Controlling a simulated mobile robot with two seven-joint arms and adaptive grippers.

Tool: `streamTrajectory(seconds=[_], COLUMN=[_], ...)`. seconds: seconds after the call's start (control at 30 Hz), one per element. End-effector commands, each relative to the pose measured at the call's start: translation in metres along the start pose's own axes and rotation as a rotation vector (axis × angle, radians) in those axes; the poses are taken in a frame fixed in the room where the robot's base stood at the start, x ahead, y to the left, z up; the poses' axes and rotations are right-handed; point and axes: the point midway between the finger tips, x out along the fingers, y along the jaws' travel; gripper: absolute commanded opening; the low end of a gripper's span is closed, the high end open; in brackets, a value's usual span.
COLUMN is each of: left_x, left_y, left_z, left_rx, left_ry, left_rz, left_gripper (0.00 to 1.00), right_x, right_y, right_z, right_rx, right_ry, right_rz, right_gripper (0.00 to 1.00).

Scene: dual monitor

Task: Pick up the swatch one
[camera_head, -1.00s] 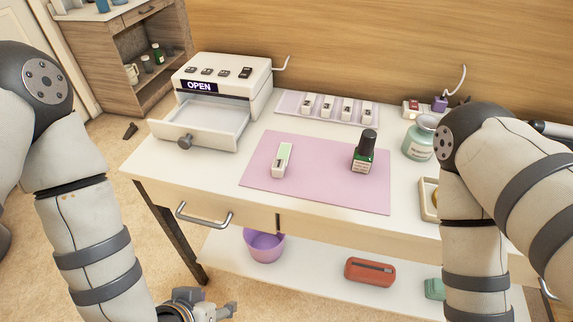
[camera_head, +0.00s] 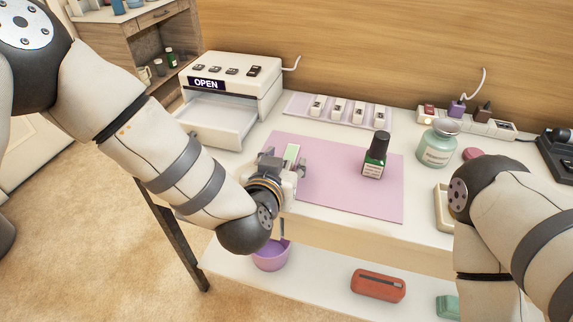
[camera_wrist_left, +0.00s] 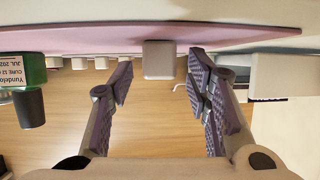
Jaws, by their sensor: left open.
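The swatch (camera_head: 291,152), a small white block with a pale green top, lies on the pink mat (camera_head: 345,195). In the left wrist view the swatch (camera_wrist_left: 159,60) shows its plain end, centred ahead between the fingers. My left gripper (camera_head: 287,164) is over the mat's left part, at the swatch's near end, and partly hides it. In the left wrist view my left gripper (camera_wrist_left: 160,80) is open and empty, one finger to each side of the swatch line. Contact cannot be seen. My right arm enters from the right; its gripper is out of view.
A dark green polish bottle (camera_head: 375,157) stands on the mat to the right. A tray (camera_head: 290,104) with several white swatches lies behind. The white machine (camera_head: 225,85) with an open drawer (camera_head: 215,120) is at left. A teal jar (camera_head: 437,145) stands right.

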Motion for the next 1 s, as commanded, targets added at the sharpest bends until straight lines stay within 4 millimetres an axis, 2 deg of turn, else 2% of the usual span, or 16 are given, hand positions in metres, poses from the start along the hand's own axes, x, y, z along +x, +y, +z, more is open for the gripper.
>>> streamTrajectory(seconds=[0.2,0.37,0.4,0.8,0.87,1.0], left_x=[0.002,0.001,0.001,0.001,-0.001,-0.011], left_y=[0.000,0.000,0.000,0.000,0.000,0.000], left_z=[-0.001,-0.001,-0.001,-0.003,-0.008,-0.034], left_rx=[0.000,0.000,0.000,0.000,0.001,0.002], left_ry=[0.001,0.001,0.001,0.001,0.003,0.010], left_rz=[0.000,0.000,0.000,0.000,-0.001,0.000], left_gripper=[0.44,0.08,0.04,0.03,0.03,0.03], right_x=[0.000,0.000,0.000,-0.001,-0.002,-0.011], right_y=[0.000,0.000,0.000,0.000,0.000,0.000], right_z=[0.000,0.000,0.000,0.000,-0.001,-0.004], right_rx=[0.000,0.000,0.000,0.000,0.000,0.000], right_ry=[0.000,0.000,0.000,0.002,0.005,0.025], right_rz=[0.000,0.000,0.000,0.000,0.000,-0.001], right_gripper=[0.40,0.40,0.40,0.40,0.40,0.40])
